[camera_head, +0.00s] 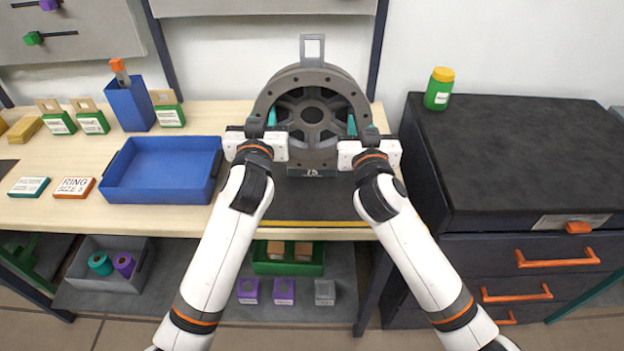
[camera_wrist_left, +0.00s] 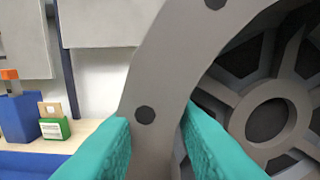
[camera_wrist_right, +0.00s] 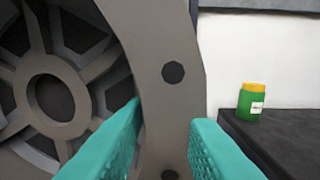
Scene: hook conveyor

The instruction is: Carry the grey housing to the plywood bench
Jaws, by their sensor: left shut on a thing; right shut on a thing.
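The grey housing (camera_head: 312,82) is a round, spoked part with a square loop on top. It stands upright over the right end of the plywood bench (camera_head: 60,212), above a dark mat; I cannot tell whether it touches the mat. My left gripper (camera_head: 263,135) is shut on the left side of its rim, and the rim shows between the teal fingers (camera_wrist_left: 155,150) in the left wrist view. My right gripper (camera_head: 360,138) is shut on the right side of the rim, which shows between the fingers (camera_wrist_right: 165,150) in the right wrist view.
A blue tray (camera_head: 160,196) lies left of the housing. A blue holder (camera_head: 131,105) and several green boxes stand behind it. A dark drawer cabinet (camera_head: 520,150) is close on the right, with a green jar (camera_head: 439,90) on top. Bins sit on the shelf below.

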